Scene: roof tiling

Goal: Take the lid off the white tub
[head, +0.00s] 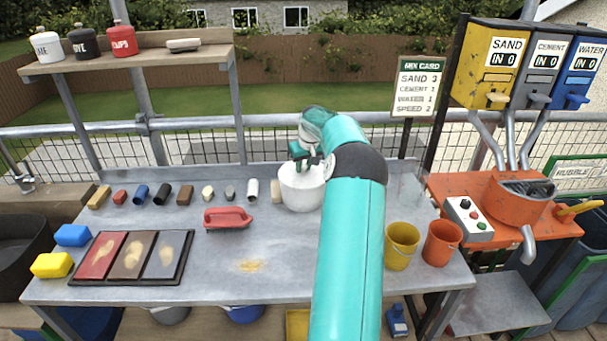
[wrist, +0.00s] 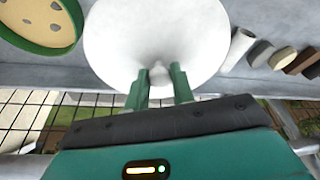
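The white tub (head: 302,192) stands upright toward the back of the grey workbench, just left of my teal arm. Its round white lid (wrist: 150,30) fills the top middle of the wrist view, with a small pale knob (wrist: 158,72) near the lid's lower part. My gripper (head: 306,167) is over the tub. In the wrist view, my gripper (wrist: 158,76) has its two green fingers apart, one on each side of the knob, with a slight gap showing on both sides. The inside of the tub is hidden.
A row of small coloured pieces (head: 161,194) lies left of the tub, with a red float (head: 228,219) in front. A yellow bucket (head: 402,246) and an orange bucket (head: 441,243) stand right of my arm. A green-rimmed round thing (wrist: 40,22) lies beside the tub.

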